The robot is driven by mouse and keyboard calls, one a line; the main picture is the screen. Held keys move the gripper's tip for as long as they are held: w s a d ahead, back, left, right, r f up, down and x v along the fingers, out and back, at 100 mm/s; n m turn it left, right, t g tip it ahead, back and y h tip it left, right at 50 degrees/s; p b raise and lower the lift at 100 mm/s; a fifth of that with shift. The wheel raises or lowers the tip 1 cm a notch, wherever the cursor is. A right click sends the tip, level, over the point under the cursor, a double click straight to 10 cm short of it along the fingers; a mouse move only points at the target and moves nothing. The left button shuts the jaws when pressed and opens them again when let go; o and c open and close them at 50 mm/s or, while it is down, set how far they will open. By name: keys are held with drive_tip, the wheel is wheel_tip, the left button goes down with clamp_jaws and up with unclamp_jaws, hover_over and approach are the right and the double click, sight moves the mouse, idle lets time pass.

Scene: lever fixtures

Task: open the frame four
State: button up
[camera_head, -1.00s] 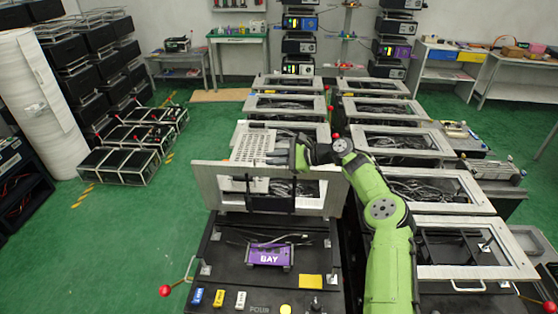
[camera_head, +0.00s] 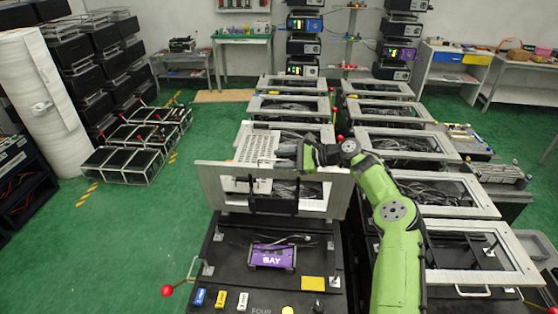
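Frame four (camera_head: 208,190) is a pale rectangular frame on the near dark box marked FOUR (camera_head: 261,311). It stands raised, roughly upright, at the back of the box, leaving the inside open to view. A purple BAY unit (camera_head: 271,256) lies inside. A lever with a red ball (camera_head: 168,291) sticks out at the box's left side. My gripper (camera_head: 304,156) is at the upper edge of the frame, right of its middle. Its fingers are dark and small here, so I cannot tell if they are open, shut or touching the frame.
A pale perforated panel (camera_head: 257,146) is just behind the raised frame. More framed boxes run back in two rows, including one at the right (camera_head: 440,193). Black boxes (camera_head: 122,165) sit on the floor at left. Green floor (camera_head: 120,250) is clear left of box four.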

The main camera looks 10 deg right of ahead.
drive_tip(key=b+v, duration=0.1)
drive_tip(key=v, duration=1.3)
drive_tip(key=shift+d, duration=0.25)
